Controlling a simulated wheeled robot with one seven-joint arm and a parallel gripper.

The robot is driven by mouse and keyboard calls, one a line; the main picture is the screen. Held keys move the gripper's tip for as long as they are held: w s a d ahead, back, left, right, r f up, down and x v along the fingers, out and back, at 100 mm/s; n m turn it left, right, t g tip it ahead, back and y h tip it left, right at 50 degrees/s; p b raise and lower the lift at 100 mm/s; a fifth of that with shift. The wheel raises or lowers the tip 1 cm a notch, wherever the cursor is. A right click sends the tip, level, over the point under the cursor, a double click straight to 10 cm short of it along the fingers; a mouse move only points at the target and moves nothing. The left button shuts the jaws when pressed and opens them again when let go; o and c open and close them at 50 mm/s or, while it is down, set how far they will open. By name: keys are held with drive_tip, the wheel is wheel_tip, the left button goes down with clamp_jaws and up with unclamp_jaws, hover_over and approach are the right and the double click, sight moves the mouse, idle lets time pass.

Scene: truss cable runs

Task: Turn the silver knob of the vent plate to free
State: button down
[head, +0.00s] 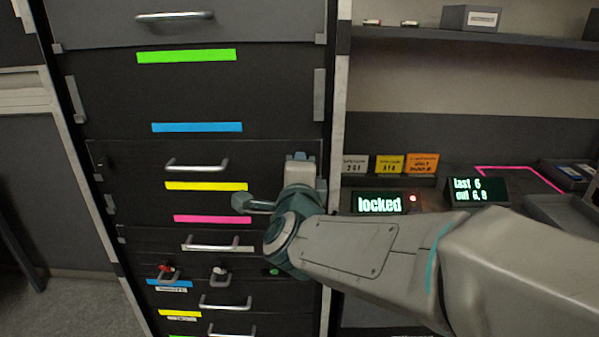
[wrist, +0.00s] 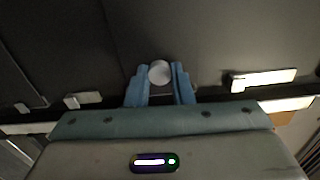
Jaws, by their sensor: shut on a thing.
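The silver knob (wrist: 159,72) shows in the wrist view as a pale round face on a dark panel. My gripper (wrist: 160,84) has its two blue fingers on either side of it, closed on it. In the head view my gripper (head: 300,158) is at the right side of the dark cabinet front, and my wrist and fingers hide the knob there. I cannot make out the vent plate's outline or any mark of the knob's turn. A display (head: 379,204) right of my gripper reads "locked", with a red lamp (head: 412,198) beside it.
The cabinet (head: 190,95) has several bar handles and coloured strips. Small red (head: 167,270) and white (head: 220,270) fittings sit low on it. A second display (head: 478,190) stands on the right bench. A shelf (head: 430,32) with small boxes is above.

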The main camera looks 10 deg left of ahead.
drive_tip(key=n+p, duration=0.1)
drive_tip(key=n, duration=0.8)
drive_tip(key=shift+n, duration=0.4)
idle(0.4)
drive_tip(key=c, duration=1.3)
unclamp_jaws()
drive_tip(key=shift+o, duration=0.2)
drive_tip(key=shift+s, duration=0.1)
drive_tip(key=v, duration=1.3)
drive_tip(key=shift+s, duration=0.35)
drive_tip(key=shift+d+r, duration=0.1)
